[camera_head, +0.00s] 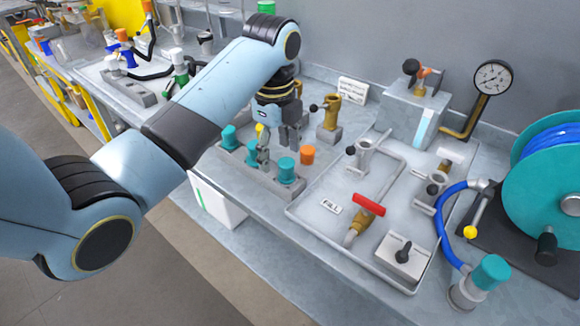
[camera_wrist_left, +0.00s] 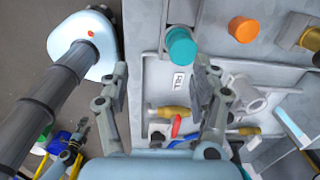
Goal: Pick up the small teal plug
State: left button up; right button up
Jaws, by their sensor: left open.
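Several teal plugs stand in a grey rack (camera_head: 262,178) at the front edge of the bench: one at the left end (camera_head: 229,137), one in the middle (camera_head: 252,152) and one at the right end (camera_head: 286,171). My left gripper (camera_head: 290,141) points down above and behind the rack, with its fingers spread and nothing between them. In the left wrist view, a teal plug (camera_wrist_left: 181,47) lies beyond the open left gripper (camera_wrist_left: 162,74), nearer the right finger. No finger touches that plug.
An orange plug (camera_head: 307,154) stands beside the right teal plug. A brass fitting (camera_head: 331,112) is close to the gripper's right. A tray (camera_head: 298,220) with a red-handled valve (camera_head: 369,204) lies to the right. A bigger teal-capped fitting (camera_head: 490,273) stands at the front right.

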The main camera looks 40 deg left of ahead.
aim_at(286, 162)
pick_arm(q)
jog(key=w+r+m, duration=0.1)
jog(key=w+m, duration=0.1)
jog(key=w+r, duration=0.1)
jog(key=shift+w+a+r+m+g, duration=0.2)
jog(key=shift+a+r+m+g, duration=0.1)
jog(key=shift+m, duration=0.1)
jog(key=shift+w+f, duration=0.1)
notch_tip(286, 162, down, 4)
jog(key=shift+d+r, duration=0.1)
jog(key=shift+f+p, duration=0.45)
jog(key=shift+f, duration=2.75)
jog(key=shift+d, duration=0.1)
jog(key=c, duration=1.3)
jog(key=shift+o, duration=0.2)
jog(key=shift+r, duration=0.1)
